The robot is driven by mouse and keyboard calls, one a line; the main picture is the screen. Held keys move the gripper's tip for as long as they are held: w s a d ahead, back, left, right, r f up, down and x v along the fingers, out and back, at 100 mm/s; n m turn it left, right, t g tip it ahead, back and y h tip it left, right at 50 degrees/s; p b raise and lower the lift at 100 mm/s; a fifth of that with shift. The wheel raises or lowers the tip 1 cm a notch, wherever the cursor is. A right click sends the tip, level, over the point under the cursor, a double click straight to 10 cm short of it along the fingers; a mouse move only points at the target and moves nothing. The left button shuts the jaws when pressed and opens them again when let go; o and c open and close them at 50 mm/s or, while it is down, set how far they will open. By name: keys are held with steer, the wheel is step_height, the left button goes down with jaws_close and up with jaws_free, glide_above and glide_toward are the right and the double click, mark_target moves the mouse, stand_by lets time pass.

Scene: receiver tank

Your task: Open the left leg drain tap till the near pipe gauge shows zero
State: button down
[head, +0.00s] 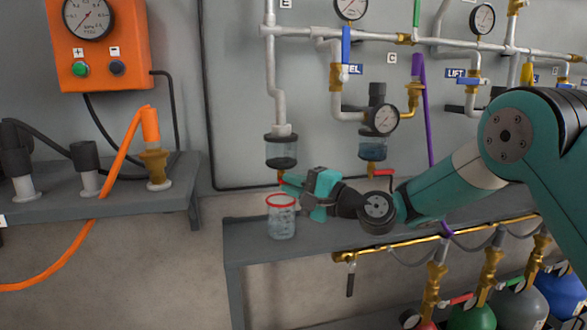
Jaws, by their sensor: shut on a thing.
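The left leg is a grey pipe ending in a dark-capped clear bowl (282,152). Its drain tap (282,176) is a small brass fitting under the bowl, partly hidden by my gripper. My gripper (288,184) comes in from the right and is shut on the tap's handle, which the jaws cover. A clear jar with a red rim (281,222) stands on the shelf just below the tap. A round gauge (382,118) sits on the pipework to the right, and another gauge (350,6) is at the top edge. Their needles are too small to read surely.
The grey shelf (250,243) has bare room left of the jar. An orange box (100,45) and an orange hose (110,180) are at left. Gas cylinders (480,318) stand lower right.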

steer(key=shift+w+d+r+n+g+h+p, duration=0.1)
steer(key=shift+r+n+g+h+p, duration=0.2)
steer(key=shift+n+h+p, duration=0.6)
steer(key=shift+f, duration=0.1)
steer(key=c, duration=1.2)
jaws_free()
steer(key=shift+y, duration=0.3)
